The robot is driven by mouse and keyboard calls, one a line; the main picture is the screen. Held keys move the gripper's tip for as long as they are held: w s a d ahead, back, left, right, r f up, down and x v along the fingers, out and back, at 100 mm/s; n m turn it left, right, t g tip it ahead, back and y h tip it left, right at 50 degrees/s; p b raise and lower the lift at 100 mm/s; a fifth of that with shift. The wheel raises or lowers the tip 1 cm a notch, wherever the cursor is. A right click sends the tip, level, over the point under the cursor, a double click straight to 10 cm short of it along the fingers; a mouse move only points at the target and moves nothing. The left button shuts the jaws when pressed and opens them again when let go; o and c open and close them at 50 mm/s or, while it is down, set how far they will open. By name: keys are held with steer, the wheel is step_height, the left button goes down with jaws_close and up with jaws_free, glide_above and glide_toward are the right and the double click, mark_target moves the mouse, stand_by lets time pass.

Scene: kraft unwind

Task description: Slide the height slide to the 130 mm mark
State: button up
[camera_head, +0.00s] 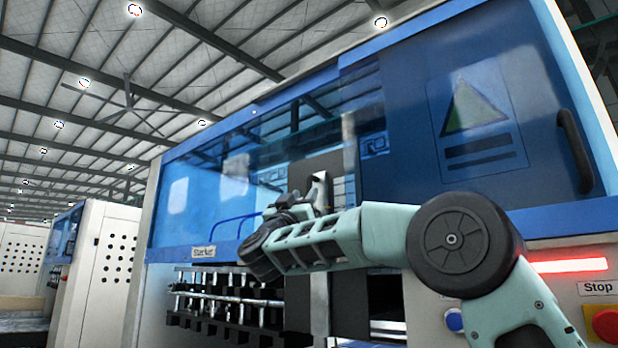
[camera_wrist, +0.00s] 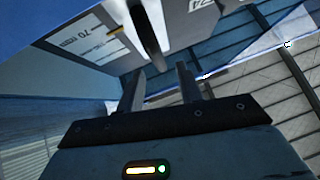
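My gripper (camera_wrist: 159,72) is open in the wrist view, with its two fingers apart. A dark grey rounded bar (camera_wrist: 148,38), which looks like the handle of the height slide, reaches down to the gap between the fingertips. I cannot tell whether either finger touches it. A pale scale plate (camera_wrist: 88,40) beside it shows the number 70 and tick marks. A small yellow pointer (camera_wrist: 116,32) lies at the plate's edge. The 130 mm mark cannot be made out. In the head view my gripper (camera_head: 318,190) is at the machine's front opening, and my arm hides the slide.
The blue-windowed machine has a right door with a black handle (camera_head: 575,150). A rack of metal rods (camera_head: 225,305) is below left. A red Stop button (camera_head: 606,324) and a blue button (camera_head: 455,320) are at lower right. A blue curved rail (camera_head: 232,225) is left of my gripper.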

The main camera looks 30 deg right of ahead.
mark_target(308, 188)
steer(key=p+x, duration=0.2)
steer(key=x, duration=0.3)
jaws_close()
steer(key=shift+r, duration=0.1)
